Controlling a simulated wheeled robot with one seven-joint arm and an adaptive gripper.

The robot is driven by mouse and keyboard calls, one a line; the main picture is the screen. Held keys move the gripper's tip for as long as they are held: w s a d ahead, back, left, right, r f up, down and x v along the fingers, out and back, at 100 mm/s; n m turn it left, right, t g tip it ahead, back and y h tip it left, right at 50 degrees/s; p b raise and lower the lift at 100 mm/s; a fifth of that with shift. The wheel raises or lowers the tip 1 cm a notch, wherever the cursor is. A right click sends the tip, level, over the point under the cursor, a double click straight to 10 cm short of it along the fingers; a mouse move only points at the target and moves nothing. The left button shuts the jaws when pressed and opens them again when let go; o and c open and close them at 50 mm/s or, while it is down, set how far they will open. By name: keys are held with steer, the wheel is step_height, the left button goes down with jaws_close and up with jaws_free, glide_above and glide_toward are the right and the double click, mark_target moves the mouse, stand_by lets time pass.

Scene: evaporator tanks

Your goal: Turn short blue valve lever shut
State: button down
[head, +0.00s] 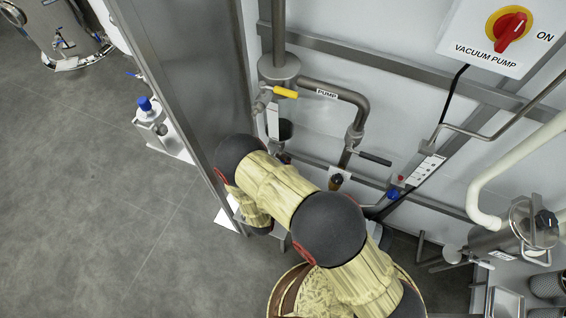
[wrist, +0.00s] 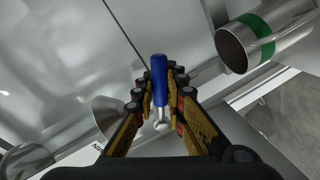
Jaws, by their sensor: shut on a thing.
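The short blue valve lever (wrist: 159,78) stands upright in the middle of the wrist view, with its metal stem below it. My gripper (wrist: 163,86) has its fingers on both sides of the lever and is shut on it. In the head view my arm reaches down beside the tall steel panel, and the gripper and the held lever are hidden there. The valve body behind the lever is mostly hidden by the fingers in the wrist view.
A steel panel (head: 190,85) rises left of my arm. Pipes with a yellow-handled valve (head: 286,92) and a black-handled valve (head: 375,158) are on the wall side. A pipe end with a green band (wrist: 258,40) is right of the lever. Open floor (head: 80,200) lies left.

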steer(key=shift+s+d+r+n+h+p, duration=0.15)
steer(key=shift+r+n+h+p, duration=0.25)
steer(key=shift+r+n+p, duration=0.5)
steer(key=shift+d+r+n+g+h+p, duration=0.1)
steer(key=shift+r+n+g+h+p, duration=0.1)
steer(key=shift+n, duration=0.45)
steer(key=shift+r+n+g+h+p, duration=0.1)
steer(key=shift+r+n+p, duration=0.1)
steer(key=shift+n, duration=0.45)
steer(key=c, duration=1.8)
jaws_free()
steer(key=v, duration=1.2)
steer(key=shift+r, duration=0.1)
